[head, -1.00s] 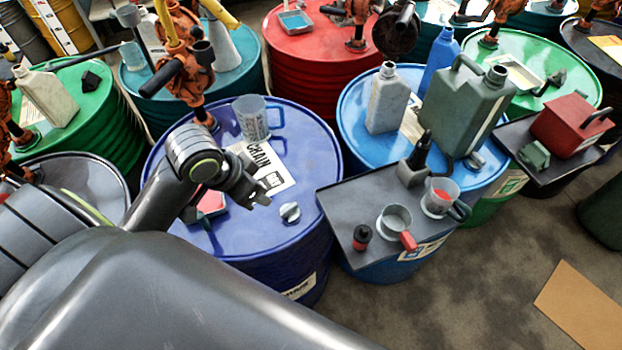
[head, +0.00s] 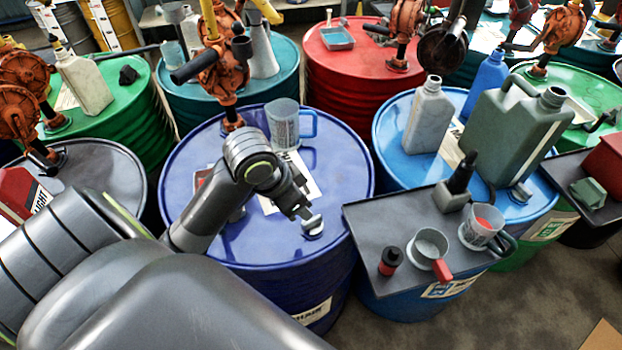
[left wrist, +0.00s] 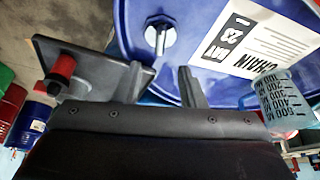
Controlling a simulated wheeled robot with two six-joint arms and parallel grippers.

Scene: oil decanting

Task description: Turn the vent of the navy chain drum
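The navy chain drum (head: 232,245) stands in the middle of the head view, with a white label on its lid. Its vent (head: 313,226) is a small pale metal knob near the lid's front right edge. The vent also shows in the left wrist view (left wrist: 160,36), ahead of the fingers and roughly between their lines. My left gripper (head: 299,208) is just above and left of the vent in the head view. In the left wrist view the gripper (left wrist: 165,88) has its fingers apart with nothing between them. Contact with the vent cannot be made out. My right gripper is not in view.
A clear measuring jug (head: 284,124) stands at the back of the navy lid. An orange pump (head: 222,75) rises at the drum's back.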

